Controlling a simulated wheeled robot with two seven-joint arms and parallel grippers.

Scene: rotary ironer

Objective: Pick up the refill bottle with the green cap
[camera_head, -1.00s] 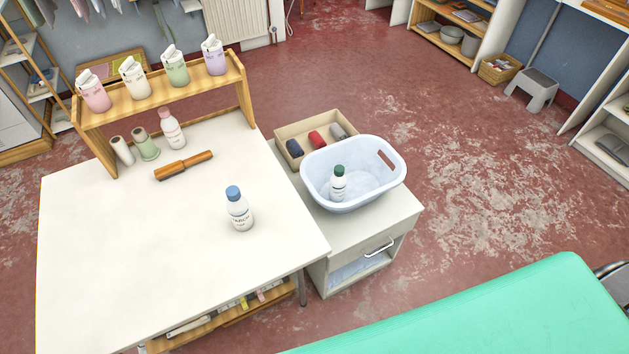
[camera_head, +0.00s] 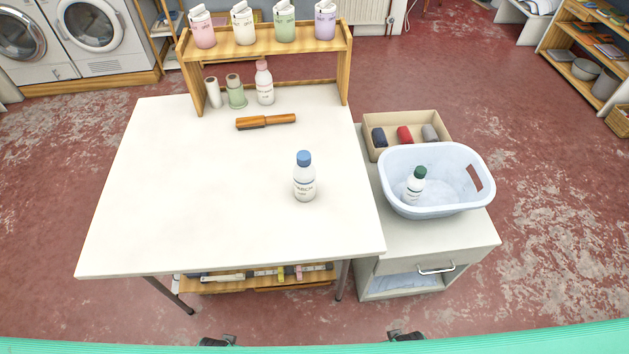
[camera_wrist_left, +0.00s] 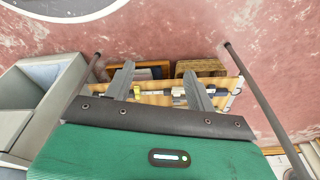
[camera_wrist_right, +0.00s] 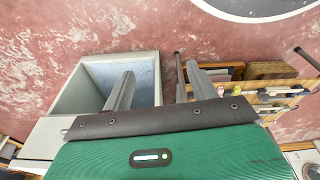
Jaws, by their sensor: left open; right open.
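The refill bottle with the green cap (camera_head: 415,186) is white with a dark green cap. In the head view it stands, slightly tilted, inside the pale blue basin (camera_head: 400,203) on the cabinet at the right. A similar bottle with a blue cap (camera_head: 304,178) stands on the white table. One with a pink cap (camera_head: 264,84) stands farther back. My left gripper (camera_wrist_left: 160,88) is open and empty in its wrist view. My right gripper (camera_wrist_right: 160,86) is open and empty too. Both grippers show at the bottom of the head view, well short of the bottles. Neither wrist view shows the bottle.
The basin's raised wall surrounds the green-capped bottle. A box (camera_head: 444,119) with rolled cloths sits behind it on the grey cabinet (camera_head: 395,243). A wooden-handled brush (camera_head: 266,121) and wooden shelf (camera_head: 262,46) are on the white table (camera_head: 180,215). A mint-green edge (camera_head: 520,340) crosses the bottom.

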